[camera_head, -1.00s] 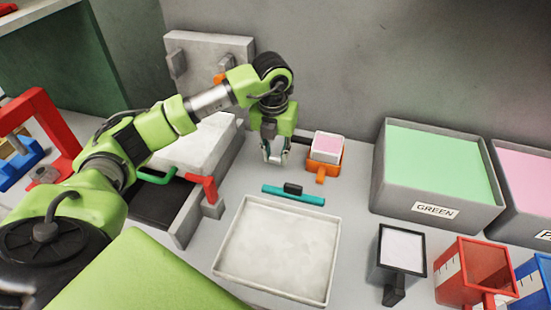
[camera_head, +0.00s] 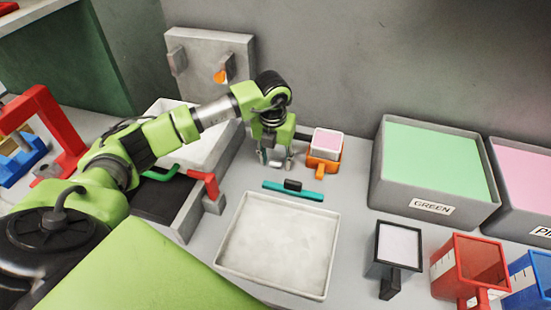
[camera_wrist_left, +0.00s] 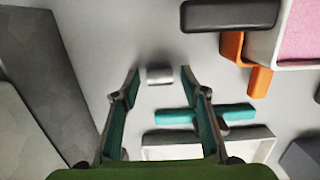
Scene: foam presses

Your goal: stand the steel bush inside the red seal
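A small grey metallic cylinder (camera_wrist_left: 159,75), which looks like the steel bush, shows in the left wrist view between and just beyond my left fingertips. It appears to lie on its side on the table, apart from both fingers. I cannot make out a red seal in either view. My right gripper is not in view.
An orange box (camera_head: 323,160) with pink foam stands close right of the gripper. A teal bar (camera_head: 293,192) and pale tray (camera_head: 333,253) lie in front. A grey press with a red handle (camera_head: 205,183) is left. Bins (camera_head: 383,165) and measuring boxes (camera_head: 440,268) fill the right.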

